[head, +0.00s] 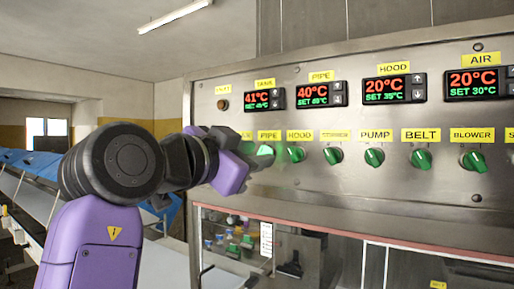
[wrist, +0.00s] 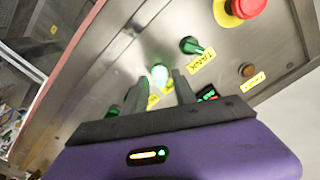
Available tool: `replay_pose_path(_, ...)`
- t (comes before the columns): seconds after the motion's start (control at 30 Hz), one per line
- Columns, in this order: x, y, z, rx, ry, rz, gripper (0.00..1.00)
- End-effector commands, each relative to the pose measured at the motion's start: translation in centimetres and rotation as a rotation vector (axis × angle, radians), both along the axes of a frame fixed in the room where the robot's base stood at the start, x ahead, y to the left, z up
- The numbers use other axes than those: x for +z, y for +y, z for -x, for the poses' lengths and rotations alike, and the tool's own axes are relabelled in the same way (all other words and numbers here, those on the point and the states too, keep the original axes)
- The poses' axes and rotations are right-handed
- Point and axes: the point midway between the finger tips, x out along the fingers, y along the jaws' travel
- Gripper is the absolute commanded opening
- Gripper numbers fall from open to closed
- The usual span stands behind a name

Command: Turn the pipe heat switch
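The pipe heat switch (head: 265,151) is a green knob under the yellow PIPE label (head: 269,135) on the steel panel. It looks brightly lit and is partly hidden by my gripper. In the wrist view the bright knob (wrist: 160,75) shows between my gripper's fingertips. My gripper (wrist: 159,80) is open, with a gap on both sides of the knob; I cannot tell how deep the fingertips reach around it. In the head view my purple gripper (head: 232,172) is at the panel, its fingers mostly hidden. The PIPE display (head: 314,94) reads 40°C.
The tank knob (wrist: 192,46) and a red emergency button (wrist: 245,6) lie beside the gripper. The hood knob (head: 296,154) is close on the right, with more green knobs beyond. A red-edged ledge (head: 330,229) runs below the panel.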

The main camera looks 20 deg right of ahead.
Motion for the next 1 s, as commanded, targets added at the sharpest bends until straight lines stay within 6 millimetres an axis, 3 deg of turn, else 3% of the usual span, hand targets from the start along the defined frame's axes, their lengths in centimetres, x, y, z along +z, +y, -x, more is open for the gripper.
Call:
replay_pose_path(0.43, -0.03, -1.10, -0.84, 0.002, -0.001, 0.001, 0.33)
replay_pose_path(0.6, -0.02, -1.08, -0.82, 0.002, -0.001, 0.001, 0.01)
replay_pose_path(1.0, 0.06, -1.11, -0.81, 0.000, 0.028, 0.022, 0.00)
